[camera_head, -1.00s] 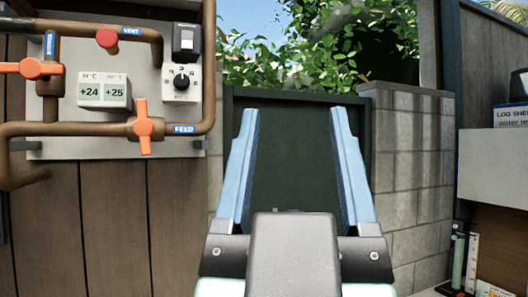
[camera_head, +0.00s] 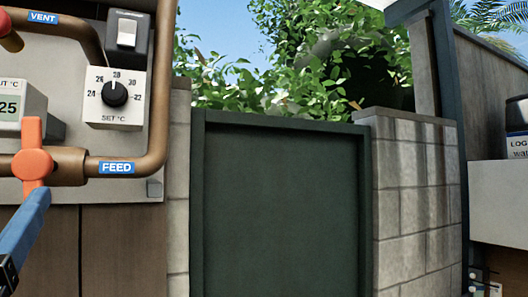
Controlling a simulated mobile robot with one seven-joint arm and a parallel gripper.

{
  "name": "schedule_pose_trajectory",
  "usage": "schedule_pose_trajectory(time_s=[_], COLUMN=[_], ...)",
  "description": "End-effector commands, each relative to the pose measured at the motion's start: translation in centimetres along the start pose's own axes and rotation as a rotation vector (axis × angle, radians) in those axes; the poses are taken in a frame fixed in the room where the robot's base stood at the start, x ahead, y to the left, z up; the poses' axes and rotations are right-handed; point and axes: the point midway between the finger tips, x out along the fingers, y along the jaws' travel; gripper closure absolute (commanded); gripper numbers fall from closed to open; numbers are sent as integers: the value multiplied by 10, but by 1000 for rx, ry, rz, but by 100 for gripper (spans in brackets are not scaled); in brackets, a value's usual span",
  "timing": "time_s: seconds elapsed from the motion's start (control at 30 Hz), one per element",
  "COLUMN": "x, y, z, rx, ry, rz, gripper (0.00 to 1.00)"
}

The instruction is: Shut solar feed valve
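The feed valve has an orange handle (camera_head: 32,162) on a brown horizontal pipe at the left edge. The handle stands upright, across the pipe. A blue "FEED" label (camera_head: 117,168) is on the pipe just to its right. One blue finger of my gripper (camera_head: 26,228) shows at the lower left, its tip overlapping the lower end of the handle in the picture. I cannot tell whether it touches. The other finger is out of frame, so the opening between them is hidden.
A "VENT" pipe (camera_head: 68,22) with a red knob (camera_head: 10,38) runs above. A black set-temperature dial (camera_head: 114,93), a switch (camera_head: 127,33) and a temperature display (camera_head: 12,108) are close by. A dark green panel (camera_head: 283,205) and block wall (camera_head: 410,190) stand to the right.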

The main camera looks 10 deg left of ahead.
Motion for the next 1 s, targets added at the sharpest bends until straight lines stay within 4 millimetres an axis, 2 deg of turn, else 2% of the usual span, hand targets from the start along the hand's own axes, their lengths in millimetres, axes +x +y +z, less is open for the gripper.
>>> schedule_pose_trajectory(time_s=[0.3,0.5,0.7,1.0], x=[64,96,109,110], y=[0,0,0,0], z=[-4,-3,-1,0], rx=[0,1,0,0], ry=[-4,-2,1,1], rz=[-1,0,1,1], gripper=[23,23,23,23])
